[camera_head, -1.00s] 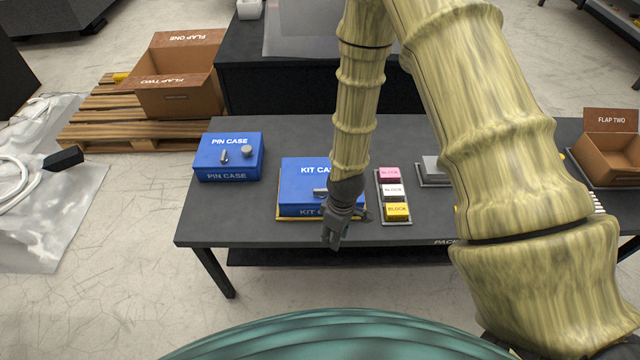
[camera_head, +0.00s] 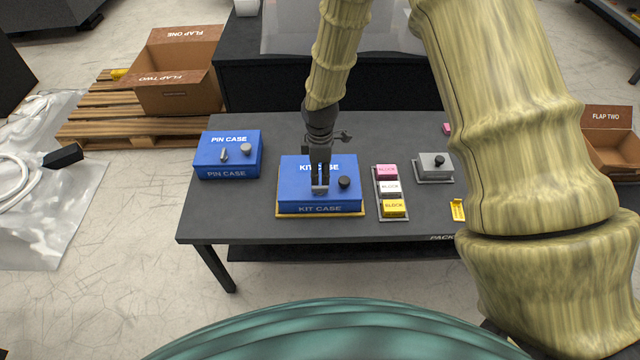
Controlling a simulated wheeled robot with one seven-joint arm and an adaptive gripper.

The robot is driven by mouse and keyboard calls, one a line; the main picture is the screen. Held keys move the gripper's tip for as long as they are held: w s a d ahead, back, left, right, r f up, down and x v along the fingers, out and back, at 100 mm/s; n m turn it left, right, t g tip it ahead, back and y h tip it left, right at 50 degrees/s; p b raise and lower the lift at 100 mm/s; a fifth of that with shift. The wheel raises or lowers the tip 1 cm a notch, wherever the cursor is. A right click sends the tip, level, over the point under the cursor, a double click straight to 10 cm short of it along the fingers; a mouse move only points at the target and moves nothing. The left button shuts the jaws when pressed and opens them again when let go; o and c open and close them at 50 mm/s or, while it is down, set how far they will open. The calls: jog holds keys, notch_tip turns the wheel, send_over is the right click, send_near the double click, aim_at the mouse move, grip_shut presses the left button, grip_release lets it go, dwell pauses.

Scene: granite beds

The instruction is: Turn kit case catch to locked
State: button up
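The kit case (camera_head: 334,204) is a blue box with white lettering, on a yellow-edged base near the front edge of the dark table. A black knob (camera_head: 344,182) stands on the right of its lid. The catch (camera_head: 320,190), a grey lever, shows on the lid to the left of the knob, partly hidden by my fingers. My gripper (camera_head: 320,184) points down over the lid from behind, its fingers on either side of the catch. A small gap seems to show between the fingers; whether they touch the catch is too small to tell.
A blue pin case (camera_head: 228,165) with a lever and knob stands to the left. A tray (camera_head: 378,209) of pink, white and yellow blocks is close on the right. A grey box (camera_head: 435,164) with a black knob sits beyond it. The table (camera_head: 230,215) is bare at front left.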

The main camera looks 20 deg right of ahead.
aim_at(320, 187)
jog(key=shift+f+p, duration=0.5)
jog(key=shift+f, duration=2.65)
grip_shut()
